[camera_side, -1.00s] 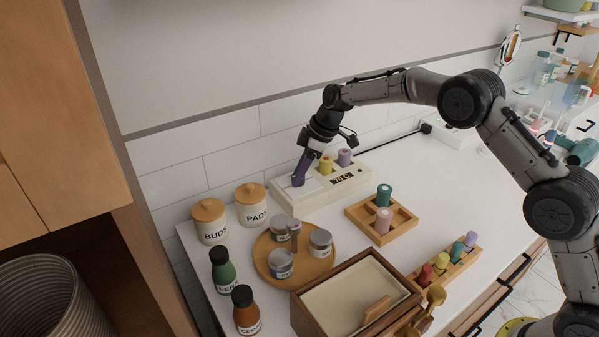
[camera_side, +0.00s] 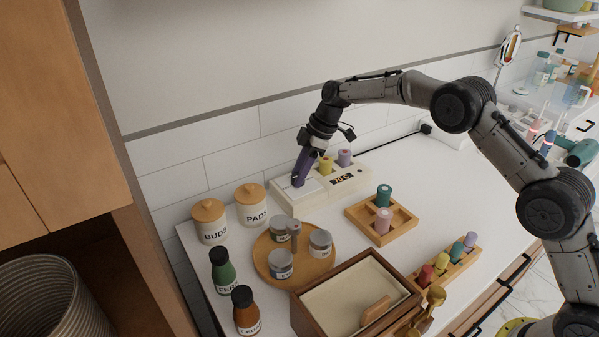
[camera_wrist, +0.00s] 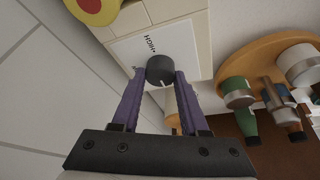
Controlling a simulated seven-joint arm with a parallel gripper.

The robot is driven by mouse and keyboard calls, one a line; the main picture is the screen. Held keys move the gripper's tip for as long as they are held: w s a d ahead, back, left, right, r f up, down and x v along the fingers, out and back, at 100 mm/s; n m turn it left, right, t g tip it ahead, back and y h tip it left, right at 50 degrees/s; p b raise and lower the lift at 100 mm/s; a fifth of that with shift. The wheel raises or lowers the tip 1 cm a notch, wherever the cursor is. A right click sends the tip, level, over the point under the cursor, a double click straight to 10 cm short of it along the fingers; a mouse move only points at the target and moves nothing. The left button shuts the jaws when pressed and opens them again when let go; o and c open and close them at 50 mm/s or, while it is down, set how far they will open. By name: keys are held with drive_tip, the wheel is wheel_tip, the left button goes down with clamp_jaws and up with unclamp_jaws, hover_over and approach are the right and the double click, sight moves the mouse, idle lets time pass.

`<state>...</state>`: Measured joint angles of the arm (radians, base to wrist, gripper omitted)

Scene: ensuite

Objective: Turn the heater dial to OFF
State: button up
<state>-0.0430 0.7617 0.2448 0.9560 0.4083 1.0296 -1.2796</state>
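The heater (camera_side: 318,193) is a cream box against the wall, with a small display (camera_side: 343,180) and a white dial panel at its left end. The heater dial (camera_wrist: 160,69) is a dark round knob in the wrist view, with a pale mark on its side toward my gripper. The word HIGH is printed beyond it; no OFF label is visible. My gripper (camera_wrist: 160,78) has its purple fingers closely on both sides of the dial, apparently touching it. In the side view my gripper (camera_side: 297,183) hides the dial.
Yellow and mauve rollers (camera_side: 326,165) stand in the heater just right of my gripper. Lidded jars (camera_side: 252,208) and a round wooden tray (camera_side: 263,268) are in front and left. A compartment tray (camera_side: 409,231) is at right; white counter is clear beyond it.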

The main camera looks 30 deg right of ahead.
drive_tip(key=o, duration=0.4)
drive_tip(key=shift+o, duration=0.2)
drive_tip(key=shift+r, duration=0.1)
drive_tip(key=v, duration=1.3)
drive_tip(key=shift+r, duration=0.35)
drive_tip(key=shift+d, duration=0.1)
